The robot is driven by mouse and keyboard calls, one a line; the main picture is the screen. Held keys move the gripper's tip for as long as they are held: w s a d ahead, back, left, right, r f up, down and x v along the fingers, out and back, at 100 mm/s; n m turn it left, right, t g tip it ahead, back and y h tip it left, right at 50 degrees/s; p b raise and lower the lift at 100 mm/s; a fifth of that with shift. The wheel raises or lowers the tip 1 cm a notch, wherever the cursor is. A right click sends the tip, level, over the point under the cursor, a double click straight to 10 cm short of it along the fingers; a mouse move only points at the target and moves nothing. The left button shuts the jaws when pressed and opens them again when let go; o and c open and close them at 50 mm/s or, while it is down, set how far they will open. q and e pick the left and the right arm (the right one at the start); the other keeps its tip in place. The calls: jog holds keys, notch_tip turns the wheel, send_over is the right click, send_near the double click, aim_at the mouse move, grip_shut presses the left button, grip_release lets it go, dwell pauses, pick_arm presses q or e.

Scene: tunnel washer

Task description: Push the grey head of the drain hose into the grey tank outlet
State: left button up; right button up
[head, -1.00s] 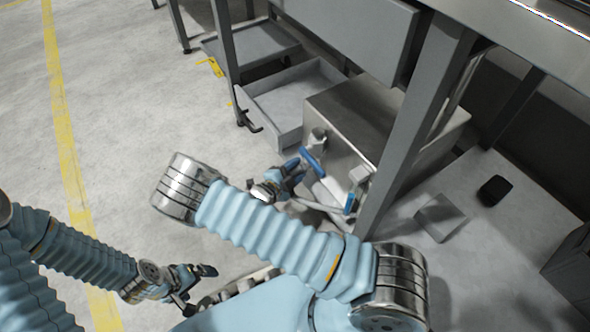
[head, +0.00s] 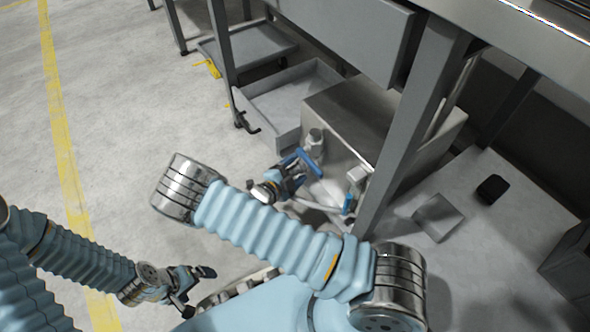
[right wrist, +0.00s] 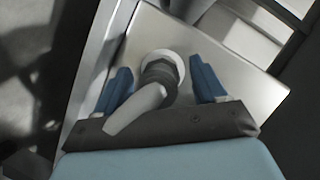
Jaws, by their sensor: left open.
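The drain hose's grey head (right wrist: 158,74) sits in front of the pale round ring of the tank outlet (right wrist: 179,60) in the right wrist view. The head overlaps the ring; I cannot tell how deep it sits. The hose (right wrist: 134,112) bends down and left below the head. My right gripper (right wrist: 159,66) is open, its blue fingers on either side of the head with small gaps. In the head view the right gripper (head: 300,163) is at the tank's (head: 345,115) near face. My left gripper (head: 199,290) is open and empty above the floor, lower left.
A fitting with a blue part (head: 349,203) is right of my right gripper. Floor at left is clear.

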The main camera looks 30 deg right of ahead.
jog(key=p+v, duration=0.2)
jog(key=v, duration=1.2)
